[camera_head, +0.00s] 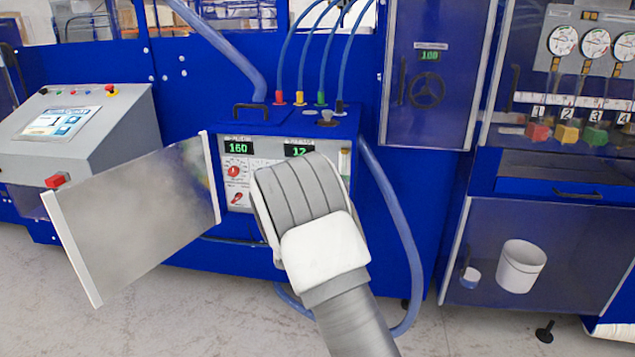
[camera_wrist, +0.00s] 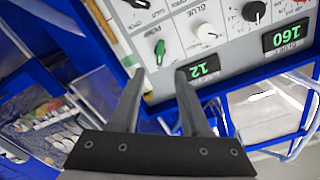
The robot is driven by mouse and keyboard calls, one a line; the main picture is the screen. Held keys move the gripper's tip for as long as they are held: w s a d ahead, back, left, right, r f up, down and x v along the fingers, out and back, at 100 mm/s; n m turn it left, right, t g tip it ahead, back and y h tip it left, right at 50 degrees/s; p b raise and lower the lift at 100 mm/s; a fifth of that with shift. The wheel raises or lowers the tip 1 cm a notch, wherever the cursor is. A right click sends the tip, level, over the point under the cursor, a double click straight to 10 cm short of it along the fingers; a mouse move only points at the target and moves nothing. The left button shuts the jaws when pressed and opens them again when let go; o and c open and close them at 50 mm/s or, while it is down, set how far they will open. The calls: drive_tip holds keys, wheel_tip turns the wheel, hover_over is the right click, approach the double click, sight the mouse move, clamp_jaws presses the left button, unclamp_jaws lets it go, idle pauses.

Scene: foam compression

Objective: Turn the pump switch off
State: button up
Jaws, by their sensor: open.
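The control panel (camera_head: 262,172) of a blue unit has a 160 display, a 12 display, a red dial (camera_head: 234,171) and a red switch (camera_head: 238,198) on its left side. My arm covers the panel's right part and hides my gripper in the head view. In the wrist view the panel is upside down, with a green switch (camera_wrist: 160,52), a white knob (camera_wrist: 206,32) and a black knob (camera_wrist: 254,11). My gripper (camera_wrist: 160,74) is open and empty, its fingertips just short of the green switch.
A clear panel door (camera_head: 135,225) stands open at the left of the unit. A blue hose (camera_head: 395,215) loops down its right side, and thin hoses rise from its top. A grey console (camera_head: 80,135) stands left. A cabinet with gauges (camera_head: 595,42) stands right.

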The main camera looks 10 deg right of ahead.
drive_tip(key=x, duration=1)
drive_tip(key=shift+w, duration=0.4)
drive_tip(key=shift+d, duration=0.1)
clamp_jaws()
